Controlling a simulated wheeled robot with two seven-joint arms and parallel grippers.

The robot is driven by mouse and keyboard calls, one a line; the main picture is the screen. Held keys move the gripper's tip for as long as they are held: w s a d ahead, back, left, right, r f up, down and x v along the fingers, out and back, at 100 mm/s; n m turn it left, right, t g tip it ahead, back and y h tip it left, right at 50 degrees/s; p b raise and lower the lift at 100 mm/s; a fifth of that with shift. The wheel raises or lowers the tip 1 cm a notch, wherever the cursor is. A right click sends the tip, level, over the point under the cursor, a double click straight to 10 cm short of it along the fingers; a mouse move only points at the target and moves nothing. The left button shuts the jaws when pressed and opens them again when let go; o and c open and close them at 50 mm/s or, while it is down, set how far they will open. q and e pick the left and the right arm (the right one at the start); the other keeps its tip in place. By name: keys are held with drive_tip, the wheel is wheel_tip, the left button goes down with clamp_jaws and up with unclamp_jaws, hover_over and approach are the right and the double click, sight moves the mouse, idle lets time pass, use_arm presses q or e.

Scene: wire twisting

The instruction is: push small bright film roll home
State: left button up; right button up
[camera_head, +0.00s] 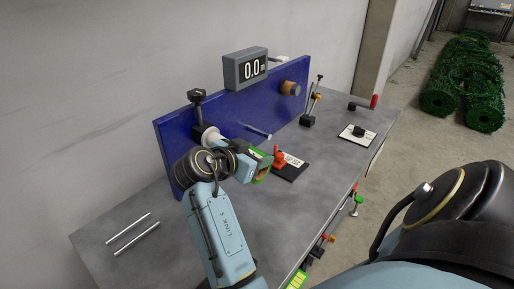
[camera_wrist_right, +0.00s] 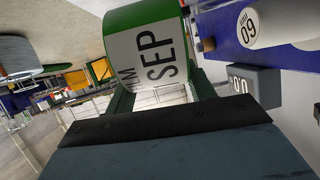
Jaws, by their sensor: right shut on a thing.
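The film roll (camera_wrist_right: 150,45) is a bright green cylinder with a white label reading "SEP". In the right wrist view it sits between the fingers of my right gripper (camera_wrist_right: 155,100), which is shut on it. In the head view my right gripper (camera_head: 250,160) holds the green roll (camera_head: 263,171) in front of the blue panel (camera_head: 174,140), above the table. The roll is partly covered by the gripper. My left gripper is not in view.
A grey display reading 0.0 (camera_head: 248,70) sits atop the panel. A tan spool (camera_head: 290,88) and a thin rod (camera_head: 256,131) project from it. The table (camera_head: 110,260) is bare at front left except two rods.

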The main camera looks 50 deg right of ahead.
drive_tip(key=w+b, duration=0.1)
drive_tip(key=w, duration=0.2)
drive_tip(key=shift+w+a+r, duration=0.1)
drive_tip(key=shift+w+r, duration=0.05)
drive_tip(key=shift+w, duration=0.05)
drive_tip(key=shift+w+r, duration=0.1)
drive_tip(key=shift+w, duration=0.75)
drive_tip(key=shift+b, duration=0.35)
idle(0.6)
drive_tip(key=shift+w+a+r+b, duration=0.1)
drive_tip(key=shift+w+b, duration=0.35)
drive_tip(key=shift+w, duration=0.6)
drive_tip(key=shift+w+a+r+b, duration=0.15)
drive_tip(key=shift+w+b, duration=0.3)
drive_tip(key=shift+w, duration=0.65)
drive_tip(key=shift+w+a+r+b, duration=0.1)
drive_tip(key=shift+w+b, duration=0.35)
drive_tip(key=shift+w, duration=0.6)
drive_tip(key=o, duration=1.1)
drive_tip(key=shift+s+r, duration=0.1)
drive_tip(key=shift+s, duration=0.05)
drive_tip(key=shift+r, duration=0.15)
